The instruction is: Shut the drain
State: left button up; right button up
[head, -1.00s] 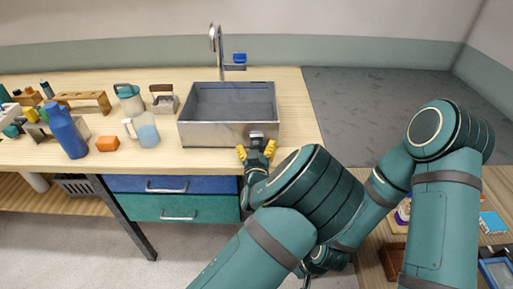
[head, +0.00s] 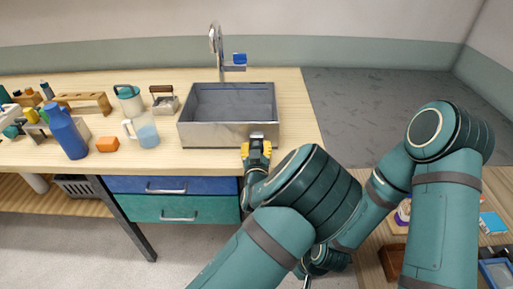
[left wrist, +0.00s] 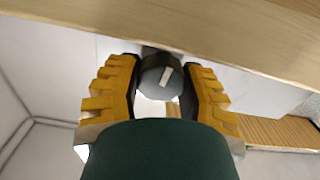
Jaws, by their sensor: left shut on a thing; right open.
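The steel sink (head: 215,134) stands at the right end of the wooden counter, its basin looking empty from here. A small grey knob (head: 257,136) sits low on the sink's front wall. In the left wrist view the knob (left wrist: 158,82) is round and dark grey with a pale tilted mark. My left gripper (head: 257,149) has its yellow fingers shut on the knob, one on each side; the fingers (left wrist: 161,92) also show in the left wrist view. The drain opening is not discernible. My right gripper's fingers are not visible; my left arm covers that area.
A tap (head: 215,45) with a blue part (head: 239,58) stands behind the sink. Blue (head: 140,186) and green (head: 150,208) drawers lie below the counter.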

pick_arm(q)
jog(key=shift+r+m, duration=0.1)
jog(key=shift+m, duration=2.8)
jog(key=o, duration=1.2)
jog(key=s, duration=1.2)
